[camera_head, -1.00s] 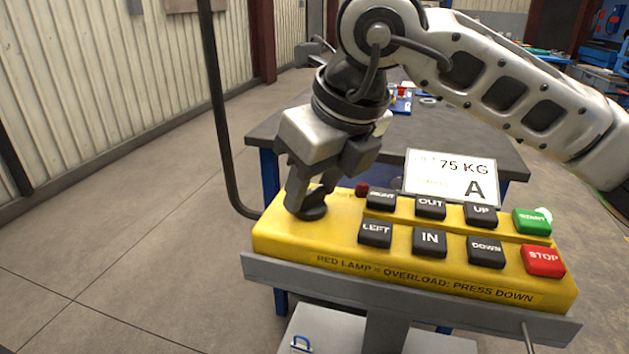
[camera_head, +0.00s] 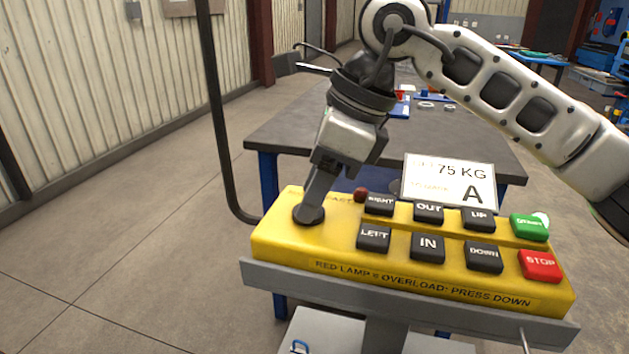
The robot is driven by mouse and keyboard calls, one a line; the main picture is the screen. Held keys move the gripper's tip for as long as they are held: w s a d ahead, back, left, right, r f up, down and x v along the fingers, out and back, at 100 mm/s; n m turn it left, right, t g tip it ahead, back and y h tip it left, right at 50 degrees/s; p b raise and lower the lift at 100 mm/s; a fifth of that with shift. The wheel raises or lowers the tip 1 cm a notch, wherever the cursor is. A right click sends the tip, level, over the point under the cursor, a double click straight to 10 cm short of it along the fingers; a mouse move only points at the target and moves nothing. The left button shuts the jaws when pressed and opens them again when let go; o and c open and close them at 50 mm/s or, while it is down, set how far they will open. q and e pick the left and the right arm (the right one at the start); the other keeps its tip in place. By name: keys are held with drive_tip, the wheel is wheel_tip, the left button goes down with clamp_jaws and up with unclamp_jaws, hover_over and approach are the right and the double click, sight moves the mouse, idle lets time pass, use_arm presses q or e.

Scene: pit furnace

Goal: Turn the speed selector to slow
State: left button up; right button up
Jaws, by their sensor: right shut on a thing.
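The yellow control box (camera_head: 285,238) stands in front of me with black buttons marked RIGHT, OUT, UP, LEFT, IN and DOWN, a green START button and a red STOP button. The speed selector (camera_head: 309,217) is a round black knob at its left end. My right gripper (camera_head: 311,203) reaches down from above and is shut on the selector. The fingers hide much of the knob and part of the lettering behind it, so its setting cannot be read. My left gripper is out of view.
A white card (camera_head: 448,180) reading 75 KG and A stands behind the buttons. A small dark red lamp (camera_head: 361,195) sits near the gripper. A dark cable (camera_head: 222,120) hangs at the left. A grey-topped table (camera_head: 285,133) is behind the box.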

drive_tip(key=shift+w+r+n+g+p, duration=0.15)
drive_tip(key=shift+n+g+p, duration=0.55)
drive_tip(key=shift+n, duration=1.2)
drive_tip(key=o, duration=1)
drive_tip(key=p+v, duration=0.1)
drive_tip(key=v, duration=1.4)
drive_tip(key=shift+w+d+r+p, duration=0.2)
drive_tip(key=shift+r+p, duration=0.1)
drive_tip(key=shift+p, duration=0.1)
